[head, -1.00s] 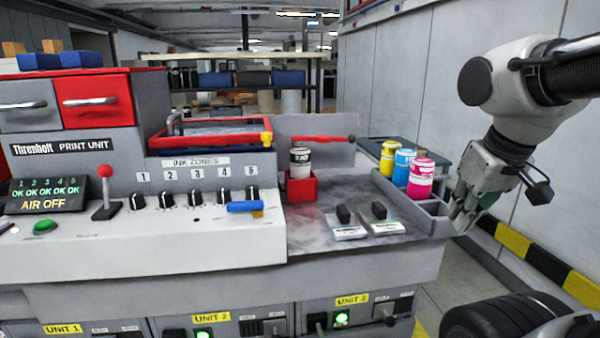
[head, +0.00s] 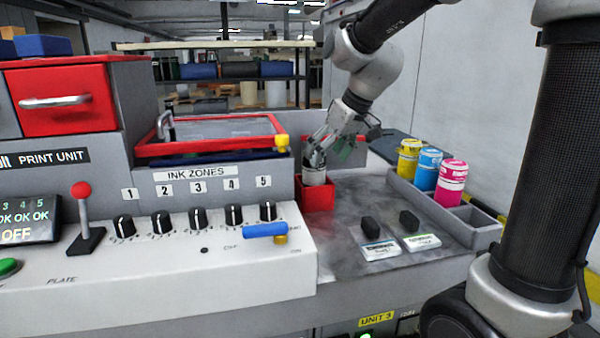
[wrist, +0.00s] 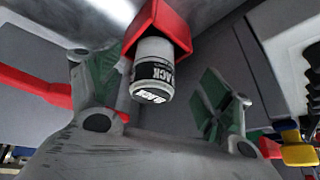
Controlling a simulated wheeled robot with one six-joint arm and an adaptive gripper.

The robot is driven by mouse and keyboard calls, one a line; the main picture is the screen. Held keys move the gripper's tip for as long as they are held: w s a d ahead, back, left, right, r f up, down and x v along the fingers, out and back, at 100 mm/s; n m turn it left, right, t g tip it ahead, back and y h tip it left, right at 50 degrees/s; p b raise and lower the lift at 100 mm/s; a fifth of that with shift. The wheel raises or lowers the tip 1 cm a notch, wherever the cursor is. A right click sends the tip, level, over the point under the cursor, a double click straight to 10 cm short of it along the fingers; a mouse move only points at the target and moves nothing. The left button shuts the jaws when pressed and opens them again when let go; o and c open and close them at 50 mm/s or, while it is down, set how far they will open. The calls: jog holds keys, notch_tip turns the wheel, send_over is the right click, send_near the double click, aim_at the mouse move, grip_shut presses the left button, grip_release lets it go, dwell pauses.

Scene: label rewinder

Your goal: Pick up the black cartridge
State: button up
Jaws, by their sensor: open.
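The black cartridge (head: 314,174) stands in a red holder (head: 318,196) at the left of the grey work surface in the head view. Its upper part is hidden behind my gripper (head: 316,155) there. In the wrist view the black cartridge (wrist: 152,72) has a white body with a black band lettered "BLACK", and sits in the red holder (wrist: 166,20). My gripper (wrist: 158,95) is open, with one green-padded finger on each side of the cartridge. The fingers look apart from it.
Yellow (head: 409,158), blue (head: 428,168) and magenta (head: 451,183) cartridges stand in a grey rack at the right. Two black-handled tools (head: 371,228) lie on the work surface. A red-framed tray (head: 210,137) is left of the holder.

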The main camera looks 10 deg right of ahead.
aim_at(308, 162)
jog(key=shift+w+a+r+n+t, duration=0.15)
jog(key=shift+w+a+r+n, duration=0.1)
jog(key=shift+w+r, duration=0.3)
jog(key=shift+w+a+r+n+t, duration=0.15)
jog(key=shift+w+a+r, duration=0.15)
jog(key=shift+w, duration=0.35)
jog(key=shift+w+r, duration=0.2)
jog(key=shift+w, duration=0.05)
jog(key=shift+n, duration=0.4)
jog(key=x, duration=0.7)
jog(key=shift+w+a+f, duration=0.1)
jog(key=shift+a+f, duration=0.05)
jog(key=shift+f, duration=0.2)
jog(key=c, duration=1.4)
jog(key=shift+o, duration=0.2)
jog(key=shift+r, duration=0.1)
